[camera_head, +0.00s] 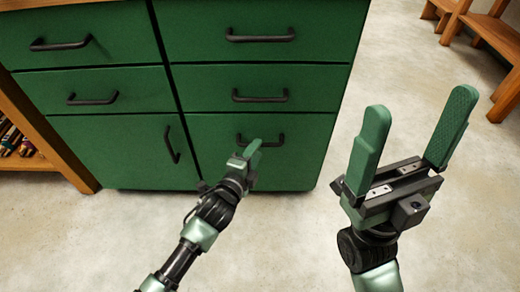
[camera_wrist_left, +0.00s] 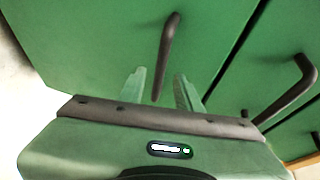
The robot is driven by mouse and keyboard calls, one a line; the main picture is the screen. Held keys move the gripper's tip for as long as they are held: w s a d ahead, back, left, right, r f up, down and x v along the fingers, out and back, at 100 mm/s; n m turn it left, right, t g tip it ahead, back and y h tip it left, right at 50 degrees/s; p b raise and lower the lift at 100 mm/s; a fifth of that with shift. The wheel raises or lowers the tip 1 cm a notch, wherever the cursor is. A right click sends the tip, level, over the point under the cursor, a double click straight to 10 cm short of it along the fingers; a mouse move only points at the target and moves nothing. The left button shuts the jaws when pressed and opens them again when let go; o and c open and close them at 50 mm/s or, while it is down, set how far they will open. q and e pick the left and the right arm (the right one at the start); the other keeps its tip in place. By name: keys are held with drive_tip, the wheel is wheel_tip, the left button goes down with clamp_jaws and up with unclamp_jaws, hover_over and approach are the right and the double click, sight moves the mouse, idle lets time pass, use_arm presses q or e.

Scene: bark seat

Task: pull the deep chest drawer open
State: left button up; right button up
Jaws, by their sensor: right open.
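The deep chest drawer (camera_head: 290,165) is the tall green front at the bottom right of the green chest. It looks flush with the fronts around it. Its dark bar handle (camera_head: 272,138) is partly hidden by my left gripper (camera_head: 247,157) in the head view. In the left wrist view the handle (camera_wrist_left: 166,45) runs down between the two green fingers of my left gripper (camera_wrist_left: 160,90). Gaps show on both sides of the bar, so the gripper is open around it. My right gripper (camera_head: 410,130) is open and empty, off to the right over the floor.
Other drawers with bar handles, such as the middle right one (camera_head: 260,98), sit above. A door with an upright handle (camera_head: 171,145) is to the left. A wooden shelf (camera_head: 35,150) stands at the left and wooden benches (camera_head: 480,35) at the upper right. The floor in front is clear.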

use_arm(q)
drive_tip(key=shift+b+x, duration=0.65)
drive_tip(key=shift+x, duration=1.3)
clamp_jaws()
drive_tip(key=shift+f, duration=0.1)
